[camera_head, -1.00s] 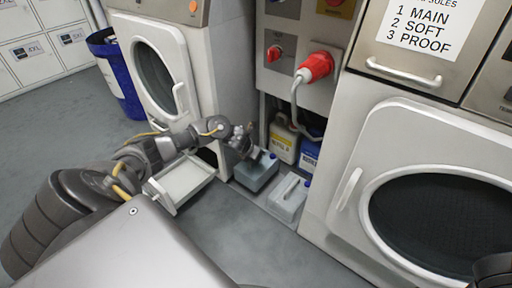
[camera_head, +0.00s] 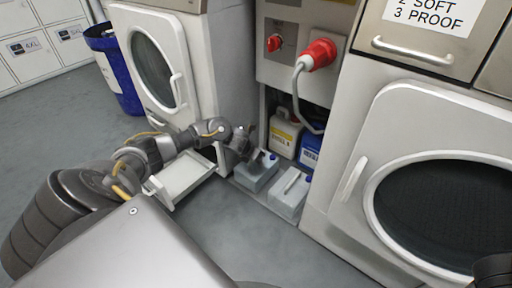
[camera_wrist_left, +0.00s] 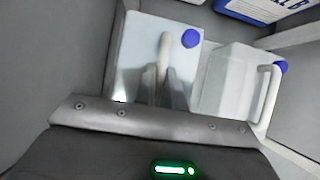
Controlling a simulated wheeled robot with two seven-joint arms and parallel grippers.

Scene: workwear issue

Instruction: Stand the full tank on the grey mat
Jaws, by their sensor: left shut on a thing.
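Two pale, translucent tanks with blue caps stand side by side at the foot of the machines: a left tank (camera_head: 262,181) and a right tank (camera_head: 289,193). My left gripper (camera_head: 246,152) reaches down over the left tank. In the left wrist view its fingers (camera_wrist_left: 165,92) are shut on the upright handle of the left tank (camera_wrist_left: 136,60). The right tank also shows in the left wrist view (camera_wrist_left: 224,82), beside it. I cannot tell the fill of either tank. I cannot make out a grey mat. My right gripper is not in view.
An open white drawer (camera_head: 184,181) juts out left of the tanks. Yellow-labelled (camera_head: 285,134) and blue (camera_head: 311,149) canisters stand behind. A red plug (camera_head: 319,53) with a hanging cable is above. A washer door (camera_head: 372,215) is at right. The grey floor (camera_head: 225,225) in front is clear.

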